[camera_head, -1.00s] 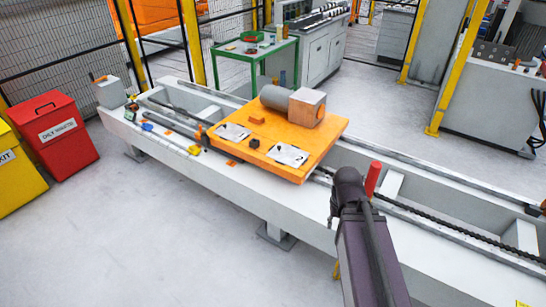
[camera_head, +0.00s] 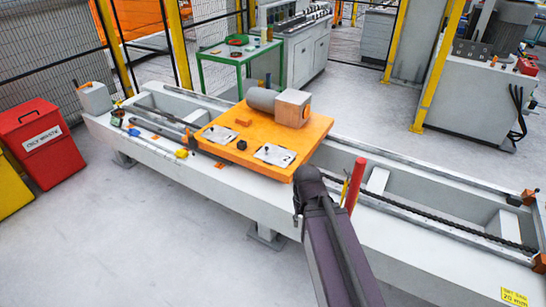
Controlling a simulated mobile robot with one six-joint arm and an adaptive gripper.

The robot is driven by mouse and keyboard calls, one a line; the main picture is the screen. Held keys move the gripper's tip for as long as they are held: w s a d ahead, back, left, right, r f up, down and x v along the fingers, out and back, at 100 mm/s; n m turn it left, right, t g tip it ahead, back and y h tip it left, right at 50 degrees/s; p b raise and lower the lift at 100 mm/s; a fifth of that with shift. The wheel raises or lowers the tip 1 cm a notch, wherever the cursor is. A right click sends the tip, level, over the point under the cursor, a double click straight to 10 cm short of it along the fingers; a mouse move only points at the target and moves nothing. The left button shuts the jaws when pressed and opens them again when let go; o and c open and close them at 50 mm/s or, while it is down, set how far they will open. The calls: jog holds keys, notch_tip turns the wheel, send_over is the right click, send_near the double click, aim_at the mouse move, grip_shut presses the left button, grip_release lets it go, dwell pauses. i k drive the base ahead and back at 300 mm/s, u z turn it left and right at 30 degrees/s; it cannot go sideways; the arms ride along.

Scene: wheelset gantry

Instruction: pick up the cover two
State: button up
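Two flat pale plates with dark marks lie on an orange platform (camera_head: 215,150): the left plate (camera_head: 219,134) and the right plate (camera_head: 275,155). They look like covers, but I cannot tell which is cover two. A small dark block (camera_head: 241,145) sits between them. My dark arm reaches up from the bottom, its visible end just below the platform's near right corner. My gripper cannot be made out; nothing held shows.
A grey cylinder (camera_head: 261,99) and a tan box (camera_head: 292,108) stand at the platform's back. A red post (camera_head: 355,185) rises right of my arm. Small tools lie left on the long white bed (camera_head: 180,172). A green table (camera_head: 238,55) stands behind; floor in front is clear.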

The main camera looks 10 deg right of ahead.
aim_at(278, 156)
jog(key=u, duration=4.75)
jog(key=i, duration=0.1)
jog(key=z, duration=2.85)
jog(key=i, duration=2)
